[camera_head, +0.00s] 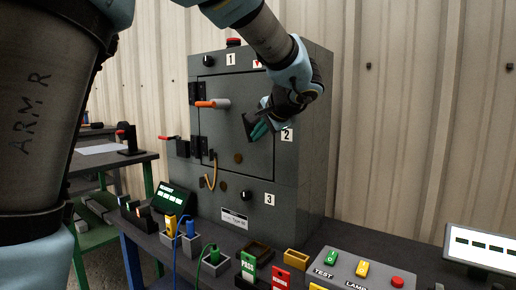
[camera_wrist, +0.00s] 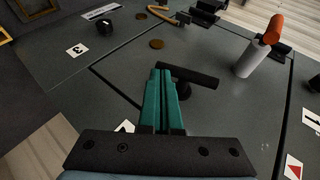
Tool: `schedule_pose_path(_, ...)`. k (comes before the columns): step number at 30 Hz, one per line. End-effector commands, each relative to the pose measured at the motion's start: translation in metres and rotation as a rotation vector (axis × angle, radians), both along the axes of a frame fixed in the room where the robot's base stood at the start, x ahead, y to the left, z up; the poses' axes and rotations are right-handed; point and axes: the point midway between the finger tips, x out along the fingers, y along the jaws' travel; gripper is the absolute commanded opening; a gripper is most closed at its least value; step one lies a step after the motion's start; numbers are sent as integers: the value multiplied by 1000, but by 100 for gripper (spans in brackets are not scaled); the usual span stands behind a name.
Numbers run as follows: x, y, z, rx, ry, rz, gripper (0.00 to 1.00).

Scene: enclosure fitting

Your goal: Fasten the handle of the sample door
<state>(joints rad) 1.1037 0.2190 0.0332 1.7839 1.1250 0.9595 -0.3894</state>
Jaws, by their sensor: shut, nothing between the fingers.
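The sample door (camera_head: 225,140) is a dark grey panel in the front of the grey enclosure. It looks closed or nearly so. Its handle is a black bar, seen in the wrist view (camera_wrist: 195,77), on a round dark pivot near the door's free edge. In the head view the handle (camera_head: 247,126) stands roughly upright, just left of my gripper (camera_head: 262,129). My gripper's teal fingers (camera_wrist: 161,75) are shut and empty. Their tips are by the handle's lower end; I cannot tell whether they touch it.
An orange-tipped white cylinder (camera_head: 213,104) sticks out from the door's hinge side. Black hinges (camera_head: 196,147), a knob (camera_head: 246,196) and a tan cable loop (camera_head: 209,180) are nearby. Plugs, blocks and a button box (camera_head: 345,272) crowd the bench below.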

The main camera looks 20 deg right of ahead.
Motion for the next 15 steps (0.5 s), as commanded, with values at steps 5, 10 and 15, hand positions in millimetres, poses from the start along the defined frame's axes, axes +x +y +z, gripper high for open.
schedule_pose_path(5,0,0,-9,38,-68,-2,0)
schedule_pose_path(10,2,1,-8,42,-81,1,0)
schedule_pose_path(15,3,2,-9,43,-79,1,0)
